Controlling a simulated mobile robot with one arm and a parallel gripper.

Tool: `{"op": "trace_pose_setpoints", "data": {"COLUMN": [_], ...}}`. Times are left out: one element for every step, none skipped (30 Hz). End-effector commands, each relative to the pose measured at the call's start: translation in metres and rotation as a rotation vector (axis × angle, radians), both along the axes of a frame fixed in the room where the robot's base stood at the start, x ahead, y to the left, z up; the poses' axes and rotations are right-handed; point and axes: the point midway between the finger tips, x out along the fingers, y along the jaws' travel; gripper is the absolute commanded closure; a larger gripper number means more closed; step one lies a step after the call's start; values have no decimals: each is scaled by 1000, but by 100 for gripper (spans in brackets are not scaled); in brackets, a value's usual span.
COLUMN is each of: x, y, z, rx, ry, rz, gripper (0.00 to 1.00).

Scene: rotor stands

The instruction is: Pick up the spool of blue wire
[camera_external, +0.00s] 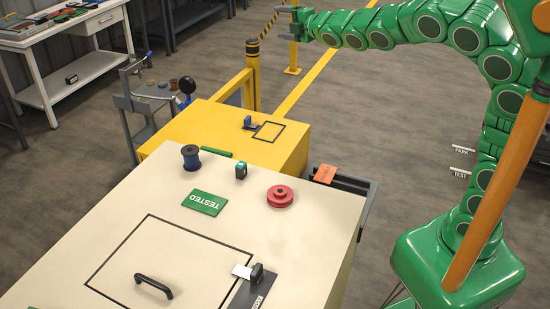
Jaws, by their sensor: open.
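The spool of blue wire (191,157) stands upright at the far left edge of the cream bench top (150,196). It has dark blue winding between dark flanges. My green segmented arm rises at the right and bends over to the left along the top of the picture. My gripper (286,24) is open and empty near the top, far beyond the spool and up to its right. It is well apart from the spool.
A black handle (154,286) stands at the front. A yellow cabinet (285,154) and yellow-black post (253,75) lie beyond. Grey floor is open at right.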

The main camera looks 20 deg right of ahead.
Motion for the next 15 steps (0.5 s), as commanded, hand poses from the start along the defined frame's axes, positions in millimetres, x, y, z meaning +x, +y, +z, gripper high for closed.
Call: {"op": "trace_pose_setpoints", "data": {"x": [7,9,12,14,15,16,16,15,14,12,10,6,3,-2,-8], "y": [15,24,37,47,58,73,84,96,110,122,133,148,158,170,185], "z": [-9,-12,-16,-20,-26,-34,-40,-46,-57,-66,-76,-90,-100,-111,-127], "rx": [-87,-143,-212,-264,-316,-383,-432,-480,-545,-591,-634,-693,-733,-771,-822], "ry": [-52,-88,-138,-177,-211,-258,-297,-333,-380,-415,-450,-496,-532,-571,-620], "rz": [39,66,103,133,164,206,241,274,321,358,396,447,486,528,586], "gripper": [23,23,23,23,23,23,23,23,23,23,23,23,23,23,23]}}
